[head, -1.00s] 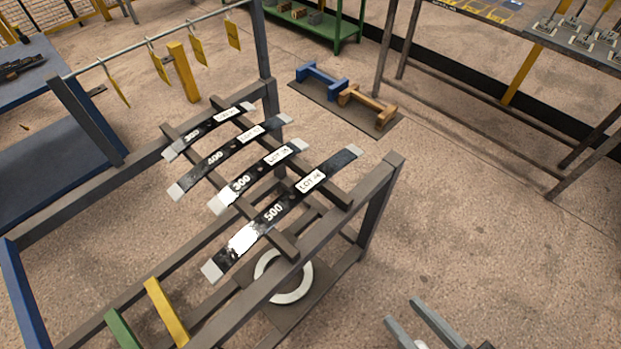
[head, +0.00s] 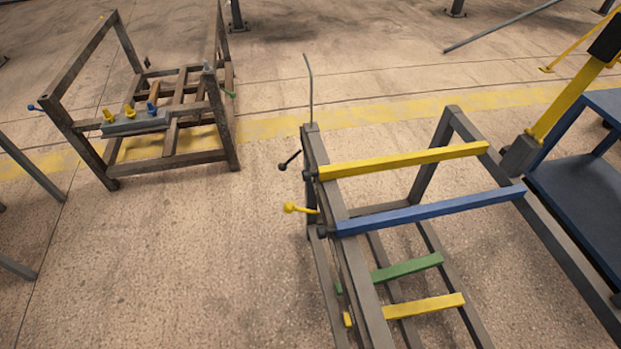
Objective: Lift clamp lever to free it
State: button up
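Two small levers stick out from the left side of the near grey rack (head: 351,255). One is a yellow lever (head: 300,209) with a round knob, lying almost level. The other is a black lever (head: 290,160), tilted, with its knob at the lower left. I cannot tell which is the clamp lever. A yellow bar (head: 405,161) and a blue bar (head: 430,211) cross the rack top, each with a dark round end at the left near the levers. My gripper is not in view.
A green bar (head: 408,267) and a lower yellow bar (head: 425,306) lie lower in the rack. A brown-grey rack (head: 93,122) with yellow and blue clamps stands back left. A blue table (head: 590,185) is at the right. Floor between the racks is clear.

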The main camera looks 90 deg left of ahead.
aim_at(282, 167)
jog(key=l+u, duration=0.1)
jog(key=u, duration=2.4)
jog(key=l, duration=0.1)
